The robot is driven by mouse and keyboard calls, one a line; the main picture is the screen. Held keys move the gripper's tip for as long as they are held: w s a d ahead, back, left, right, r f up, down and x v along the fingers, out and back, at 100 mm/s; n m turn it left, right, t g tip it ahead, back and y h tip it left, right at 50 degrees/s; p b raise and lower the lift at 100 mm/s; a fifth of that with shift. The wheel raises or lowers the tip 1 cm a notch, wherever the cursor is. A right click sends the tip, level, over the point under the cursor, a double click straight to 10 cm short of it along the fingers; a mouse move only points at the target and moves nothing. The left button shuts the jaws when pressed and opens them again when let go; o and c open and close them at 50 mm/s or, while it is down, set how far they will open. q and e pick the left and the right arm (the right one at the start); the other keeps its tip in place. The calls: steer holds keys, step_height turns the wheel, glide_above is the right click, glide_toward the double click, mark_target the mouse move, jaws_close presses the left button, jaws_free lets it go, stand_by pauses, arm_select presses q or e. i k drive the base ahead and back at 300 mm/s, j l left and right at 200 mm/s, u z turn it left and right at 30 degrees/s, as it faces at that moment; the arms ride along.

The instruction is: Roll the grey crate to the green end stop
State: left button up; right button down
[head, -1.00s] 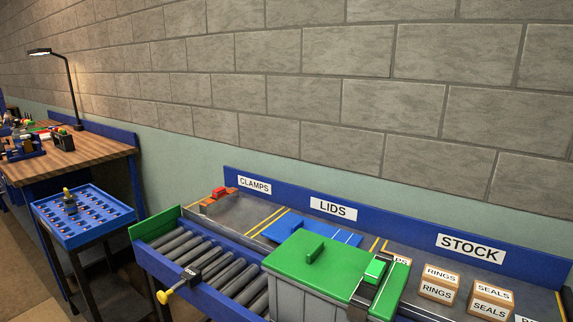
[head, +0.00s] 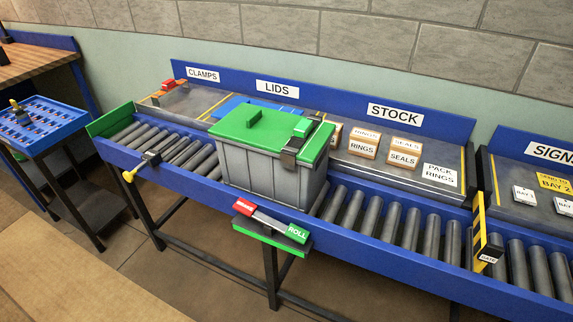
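The grey crate (head: 262,176) stands on the roller conveyor, with a green lid (head: 255,126) on top and a clamp (head: 293,151) over the lid's right end. The green end stop (head: 109,120) is at the conveyor's left end, apart from the crate. Bare rollers (head: 180,150) lie between them. A yellow-knobbed part (head: 130,176) sits at the front rail on that stretch. A control with a red end and a green end marked ROLL (head: 297,231) is on the front of the conveyor below the crate. Neither of my grippers is in view.
Behind the conveyor is a shelf with CLAMPS, LIDS and STOCK signs (head: 395,115) and boxes of rings and seals (head: 404,153). A yellow-edged gate (head: 480,238) stands across the right rollers. A blue tray (head: 40,125) is on a stand at the left.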

mark_target(253, 171)
steer(key=i+l+u, duration=0.35)
steer(key=l, duration=0.25)
steer(key=i+l+u, duration=0.15)
steer(key=l, duration=0.2)
steer(key=j+z, duration=0.35)
steer(key=j, duration=0.15)
